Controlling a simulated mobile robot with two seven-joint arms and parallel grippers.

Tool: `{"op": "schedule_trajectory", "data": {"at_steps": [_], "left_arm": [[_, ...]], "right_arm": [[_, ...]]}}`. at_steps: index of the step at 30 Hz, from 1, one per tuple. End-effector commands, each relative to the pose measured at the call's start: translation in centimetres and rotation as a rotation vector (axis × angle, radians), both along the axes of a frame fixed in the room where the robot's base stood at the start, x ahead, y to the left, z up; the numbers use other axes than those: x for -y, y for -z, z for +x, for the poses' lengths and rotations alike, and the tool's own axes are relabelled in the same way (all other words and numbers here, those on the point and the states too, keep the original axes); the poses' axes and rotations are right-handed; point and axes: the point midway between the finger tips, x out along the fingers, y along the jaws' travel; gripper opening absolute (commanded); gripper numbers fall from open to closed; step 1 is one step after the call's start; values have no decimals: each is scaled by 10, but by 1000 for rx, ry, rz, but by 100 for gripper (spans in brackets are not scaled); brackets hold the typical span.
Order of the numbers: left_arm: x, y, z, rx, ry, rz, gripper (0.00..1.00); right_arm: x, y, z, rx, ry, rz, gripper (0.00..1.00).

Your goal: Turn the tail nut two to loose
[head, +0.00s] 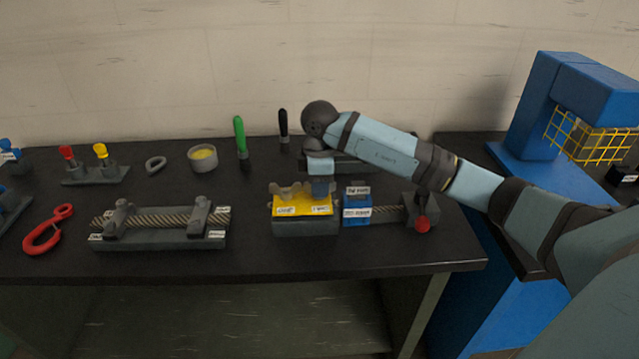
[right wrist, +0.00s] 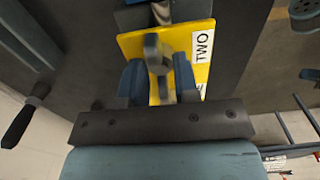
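The yellow plate (head: 303,211) sits on a dark block at the middle front of the bench, with two white labels on its front. In the right wrist view, the yellow plate (right wrist: 128,45) has a label reading TWO. The grey tail nut two (right wrist: 157,52) stands beside that label. My right gripper (right wrist: 158,72) is open, with a finger on each side of the nut and yellow showing between. In the head view, my right gripper (head: 321,187) is low over the plate's right part and hides this nut. My left gripper is not in view.
A blue labelled block (head: 357,208) and a threaded rod lead right to a red knob (head: 422,224). A rope fixture (head: 160,240) stands left, with a red hook (head: 47,230) beyond. Green (head: 241,138) and black handles stand behind. The bench front is clear.

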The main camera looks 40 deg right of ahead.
Motion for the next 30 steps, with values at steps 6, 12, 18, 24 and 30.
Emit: {"op": "schedule_trajectory", "data": {"at_steps": [6, 12, 18, 24, 30], "left_arm": [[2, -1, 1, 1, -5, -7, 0], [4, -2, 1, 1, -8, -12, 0], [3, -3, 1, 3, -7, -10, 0], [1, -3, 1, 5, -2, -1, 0], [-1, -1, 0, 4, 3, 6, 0]], "right_arm": [[0, 0, 0, -1, -3, 1, 4], [0, 0, 0, -1, -39, 0, 4], [0, -1, 0, 0, -146, -1, 4], [0, -1, 0, 0, -317, 0, 4], [0, -1, 1, 1, -508, -1, 4]]}}
